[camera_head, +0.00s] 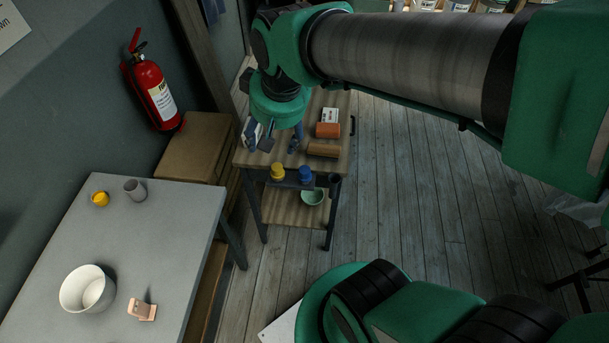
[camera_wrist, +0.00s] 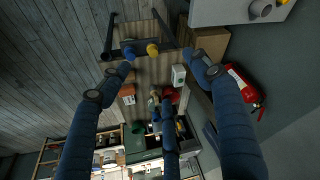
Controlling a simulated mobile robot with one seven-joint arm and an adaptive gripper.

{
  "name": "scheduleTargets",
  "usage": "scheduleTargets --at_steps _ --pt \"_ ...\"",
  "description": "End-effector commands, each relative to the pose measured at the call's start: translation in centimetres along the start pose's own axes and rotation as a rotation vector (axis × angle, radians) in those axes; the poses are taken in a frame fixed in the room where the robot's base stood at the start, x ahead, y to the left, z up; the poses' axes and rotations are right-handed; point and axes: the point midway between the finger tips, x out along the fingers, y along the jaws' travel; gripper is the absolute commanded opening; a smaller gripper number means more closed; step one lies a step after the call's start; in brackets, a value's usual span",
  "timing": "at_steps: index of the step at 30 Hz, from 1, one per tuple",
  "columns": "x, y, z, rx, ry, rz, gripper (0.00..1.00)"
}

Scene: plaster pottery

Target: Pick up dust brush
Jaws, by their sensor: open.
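I cannot pick out the dust brush for certain in either view. A small pale brownish thing (camera_wrist: 153,102) lies on the wooden cart top between my fingers in the wrist view, too small and dark to name. My gripper (camera_head: 280,145) hangs over the left part of the cart (camera_head: 345,108) in the head view. Its blue fingers are spread wide and empty. In the wrist view my gripper (camera_wrist: 160,62) frames the cart top, with its fingers apart. The wrist and fingers hide part of the cart top in the head view.
An orange block (camera_head: 327,130), a brown roll (camera_head: 323,150) and a white box (camera_head: 330,115) lie on the cart's right side. Yellow (camera_head: 278,171) and blue (camera_head: 305,174) pots sit along its front. A grey table (camera_head: 150,240) holds a white bowl (camera_head: 88,290).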

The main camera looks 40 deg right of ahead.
Motion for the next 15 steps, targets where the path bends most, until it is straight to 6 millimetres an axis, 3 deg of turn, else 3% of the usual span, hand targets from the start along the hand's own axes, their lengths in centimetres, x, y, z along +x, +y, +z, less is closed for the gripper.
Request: scheduleTargets --at_steps 7,15 --pt "6.0 3.3 -2.6 0.056 -0.091 0.016 0.63" --pt "13.2 7.3 -4.0 0.113 -0.183 0.025 0.63"
